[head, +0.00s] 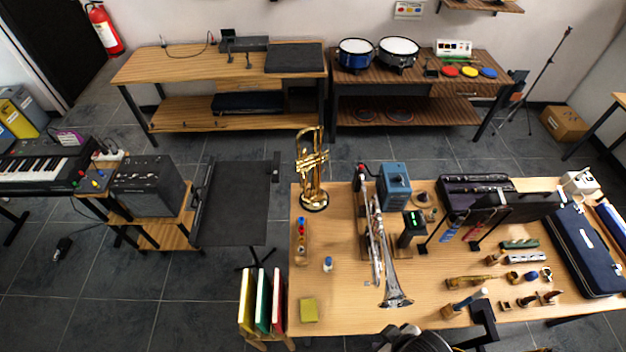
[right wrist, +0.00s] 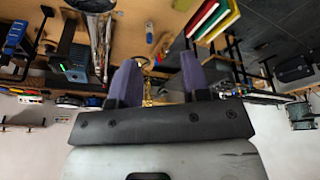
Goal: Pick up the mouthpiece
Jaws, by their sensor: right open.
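Several small dark and brown pieces lie at the right front of the table in the head view; one of them (head: 527,301) looks like a mouthpiece, but they are too small to tell apart surely. My right gripper (right wrist: 157,64) shows in the right wrist view with its two purple-blue fingers spread and nothing between them. Beyond the gap, part of the upright gold trumpet (head: 312,168) shows. In the head view a dark part of my right arm comes in at the bottom edge, left of the small pieces; its fingertips are not clear there. My left gripper is out of view.
A silver trumpet (head: 384,255) lies on the table, left of the small pieces. A dark blue case (head: 585,250) lies at the right end. Folders (head: 262,300) stand beyond the left edge.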

